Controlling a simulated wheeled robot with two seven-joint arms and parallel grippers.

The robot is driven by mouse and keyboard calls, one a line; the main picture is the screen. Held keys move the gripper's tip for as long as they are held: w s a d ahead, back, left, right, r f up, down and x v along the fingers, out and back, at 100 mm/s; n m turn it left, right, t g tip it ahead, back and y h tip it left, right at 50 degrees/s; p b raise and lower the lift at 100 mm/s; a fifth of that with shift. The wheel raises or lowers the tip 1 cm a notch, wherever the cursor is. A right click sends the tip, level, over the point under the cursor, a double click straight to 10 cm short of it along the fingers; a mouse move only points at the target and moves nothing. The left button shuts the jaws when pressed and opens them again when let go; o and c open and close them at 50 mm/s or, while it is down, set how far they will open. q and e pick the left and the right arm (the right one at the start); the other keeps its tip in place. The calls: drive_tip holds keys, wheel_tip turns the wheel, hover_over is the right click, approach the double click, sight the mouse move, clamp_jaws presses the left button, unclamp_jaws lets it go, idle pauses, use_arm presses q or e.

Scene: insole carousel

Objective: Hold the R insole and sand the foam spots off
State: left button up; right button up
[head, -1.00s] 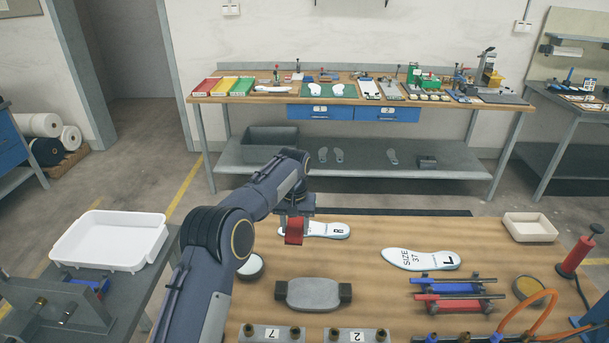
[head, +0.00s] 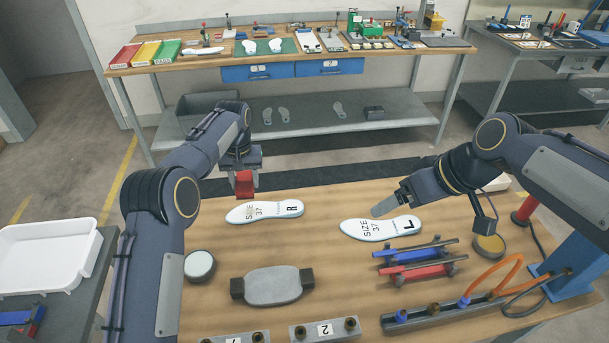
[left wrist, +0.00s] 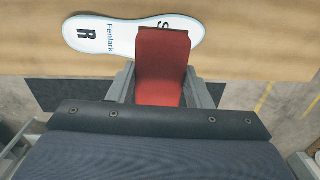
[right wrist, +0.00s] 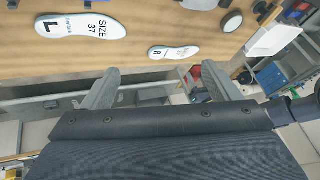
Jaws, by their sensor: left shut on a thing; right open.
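My left gripper (head: 243,166) is shut on a red block (head: 244,184), which also fills the gap between its fingers in the left wrist view (left wrist: 162,62). The block hangs just behind the toe half of the white R insole (head: 287,208); whether they touch is unclear. The R insole lies flat, print up, with faint tan marks near "SIZE 37"; it also shows in the right wrist view (right wrist: 161,52).
On the wooden table (head: 330,265) are a grey pad on dark supports (head: 273,287), a round white-topped pot (head: 200,265), red and blue clamp bars (head: 415,262) and numbered holders (head: 325,330). A white tray (head: 50,262) stands on the left.

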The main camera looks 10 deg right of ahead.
drive_tip(key=w+a+f+n+g, duration=0.15)
drive_tip(key=w+n, duration=0.25)
drive_tip(key=w, duration=0.7)
drive_tip(key=n+g, duration=0.2)
drive_tip(key=n, duration=0.7)
hover_over(288, 208)
drive_tip(key=d, duration=0.6)
wheel_tip(288, 208, down, 16)
drive_tip(key=x, duration=1.2)
drive_tip(key=shift+s+f, duration=0.15)
drive_tip(key=shift+s, duration=0.25)
drive_tip(key=c, duration=1.1)
